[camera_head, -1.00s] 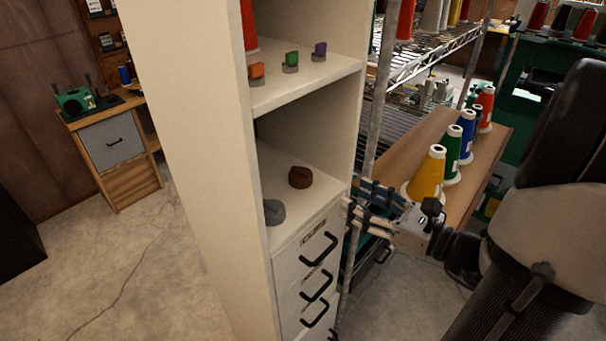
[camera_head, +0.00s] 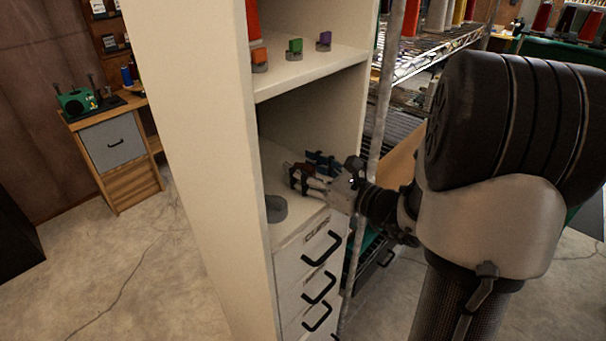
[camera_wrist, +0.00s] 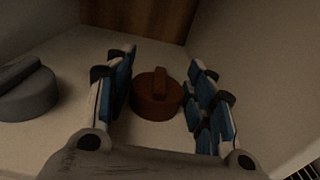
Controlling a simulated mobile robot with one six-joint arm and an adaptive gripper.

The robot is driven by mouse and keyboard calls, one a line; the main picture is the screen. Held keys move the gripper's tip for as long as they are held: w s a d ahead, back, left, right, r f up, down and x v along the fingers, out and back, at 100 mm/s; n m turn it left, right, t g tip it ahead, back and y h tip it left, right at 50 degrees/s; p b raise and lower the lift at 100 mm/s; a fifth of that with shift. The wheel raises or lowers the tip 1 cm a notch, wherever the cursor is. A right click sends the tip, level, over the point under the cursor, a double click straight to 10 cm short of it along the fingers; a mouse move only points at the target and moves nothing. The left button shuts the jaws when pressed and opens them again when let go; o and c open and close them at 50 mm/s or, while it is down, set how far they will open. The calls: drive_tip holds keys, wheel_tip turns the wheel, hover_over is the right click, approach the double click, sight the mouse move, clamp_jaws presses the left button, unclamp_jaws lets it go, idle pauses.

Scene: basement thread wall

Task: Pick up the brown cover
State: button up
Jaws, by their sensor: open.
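The brown cover (camera_wrist: 157,100) is a round cap with a raised grip bar on top. It sits on the white cabinet shelf. In the wrist view it lies between the two blue-padded fingers of my gripper (camera_wrist: 158,98), with a gap on each side. My gripper is open and also shows in the head view (camera_head: 307,172), reaching into the shelf from the right. In the head view the brown cover (camera_head: 298,166) is mostly hidden behind my fingers.
A grey cover (camera_head: 276,208) stands on the same shelf to the left, nearer the front; it also shows in the wrist view (camera_wrist: 27,92). The shelf above (camera_head: 310,71) holds small orange, green and purple pieces. A metal rack post (camera_head: 386,95) stands right of the cabinet.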

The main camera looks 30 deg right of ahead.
drive_tip(key=shift+w+a, duration=0.15)
drive_tip(key=shift+w, duration=0.15)
drive_tip(key=shift+c, duration=0.2)
drive_tip(key=c, duration=0.3)
drive_tip(key=shift+r, duration=0.1)
